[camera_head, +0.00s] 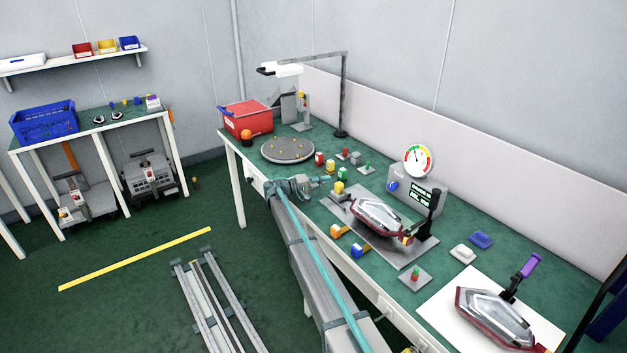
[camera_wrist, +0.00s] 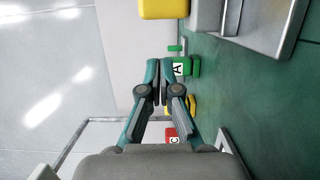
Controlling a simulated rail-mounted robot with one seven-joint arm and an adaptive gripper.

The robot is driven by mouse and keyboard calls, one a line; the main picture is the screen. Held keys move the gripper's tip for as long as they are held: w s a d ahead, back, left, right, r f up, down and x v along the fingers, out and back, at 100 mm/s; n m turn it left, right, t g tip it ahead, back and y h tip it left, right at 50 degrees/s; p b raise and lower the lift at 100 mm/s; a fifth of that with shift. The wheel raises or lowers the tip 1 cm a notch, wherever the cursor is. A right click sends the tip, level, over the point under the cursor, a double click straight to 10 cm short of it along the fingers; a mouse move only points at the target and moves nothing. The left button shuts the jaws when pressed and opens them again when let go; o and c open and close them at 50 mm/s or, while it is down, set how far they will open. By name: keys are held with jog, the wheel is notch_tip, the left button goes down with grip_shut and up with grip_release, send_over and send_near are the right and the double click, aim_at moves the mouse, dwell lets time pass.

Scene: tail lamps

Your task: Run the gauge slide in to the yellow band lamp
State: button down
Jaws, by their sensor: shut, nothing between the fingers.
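My gripper (camera_head: 323,180) is shut and empty, above the bench just left of the fixture plate. Its closed fingertips (camera_wrist: 163,75) also show in the wrist view. The grey fixture plate (camera_head: 345,208) carries a red-rimmed lamp (camera_head: 377,214) with a black upright handle beside it. I cannot tell a yellow band on the lamp or make out the slide for certain.
A dial gauge (camera_head: 418,160) stands behind the plate. Small coloured blocks, including a green one (camera_wrist: 181,66), lie near the gripper. A round grey tray (camera_head: 288,150) is at left. A second lamp (camera_head: 495,312) lies on a white mat at right.

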aim_at(335, 187)
jog(key=shift+s+d+r+p, duration=0.15)
jog(key=shift+s+d, duration=0.1)
jog(key=shift+s, duration=0.4)
jog(key=shift+s+d+p, duration=0.15)
jog(key=shift+s+d, duration=0.05)
jog(key=shift+s, duration=0.4)
jog(key=shift+s+d, duration=0.2)
jog(key=shift+s, duration=0.1)
jog(key=shift+f, duration=0.2)
jog(key=s+b, duration=0.1)
jog(key=s+d+b, duration=0.1)
jog(key=shift+s+d, duration=0.25)
jog(key=shift+s, duration=0.1)
jog(key=shift+w, duration=0.1)
